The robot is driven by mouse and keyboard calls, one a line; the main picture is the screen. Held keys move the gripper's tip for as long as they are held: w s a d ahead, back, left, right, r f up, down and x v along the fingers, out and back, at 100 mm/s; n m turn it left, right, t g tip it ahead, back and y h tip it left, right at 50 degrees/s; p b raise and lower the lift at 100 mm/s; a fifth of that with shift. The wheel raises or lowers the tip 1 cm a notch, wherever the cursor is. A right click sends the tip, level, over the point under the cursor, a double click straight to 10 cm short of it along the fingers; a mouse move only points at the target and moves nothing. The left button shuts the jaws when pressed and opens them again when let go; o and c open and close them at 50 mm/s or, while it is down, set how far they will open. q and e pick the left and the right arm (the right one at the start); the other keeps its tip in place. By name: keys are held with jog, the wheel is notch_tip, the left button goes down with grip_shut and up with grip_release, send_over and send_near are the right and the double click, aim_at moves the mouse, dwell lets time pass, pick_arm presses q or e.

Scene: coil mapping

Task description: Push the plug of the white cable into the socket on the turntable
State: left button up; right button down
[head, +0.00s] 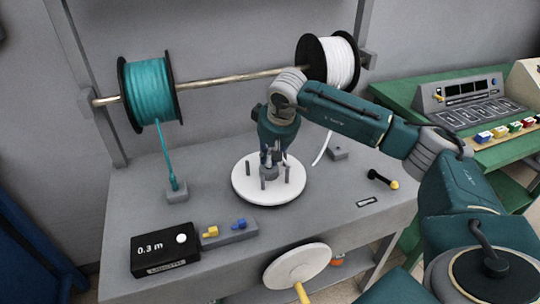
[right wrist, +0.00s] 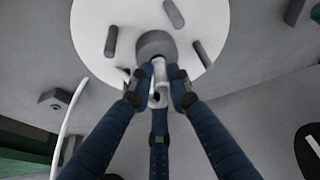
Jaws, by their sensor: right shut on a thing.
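The white turntable (head: 246,191) lies on the grey bench with several upright pegs. In the right wrist view, the turntable (right wrist: 95,25) carries a round grey socket (right wrist: 154,44) near its middle. My right gripper (head: 270,160) points down over the turntable. In the right wrist view, the gripper's fingers (right wrist: 159,88) are shut around the white plug (right wrist: 160,72). The plug's tip is at the socket's edge; I cannot tell whether it is inside. The white cable (head: 322,148) hangs from the white spool (head: 341,62) and also shows in the right wrist view (right wrist: 67,122). My left gripper is out of view.
A teal spool (head: 152,90) shares the rod (head: 215,81), its cable running to a small grey block (head: 176,193). A black 0.3 m counter box (head: 163,249) and a yellow-and-blue switch block (head: 229,232) stand front left. A black-and-yellow tool (head: 382,179) lies right. A crank wheel (head: 297,267) juts out in front.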

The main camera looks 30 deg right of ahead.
jog(key=shift+f, duration=0.1)
dwell(0.3)
jog(key=c, duration=1.6)
grip_release()
jog(key=shift+o, duration=0.2)
jog(key=v, duration=1.2)
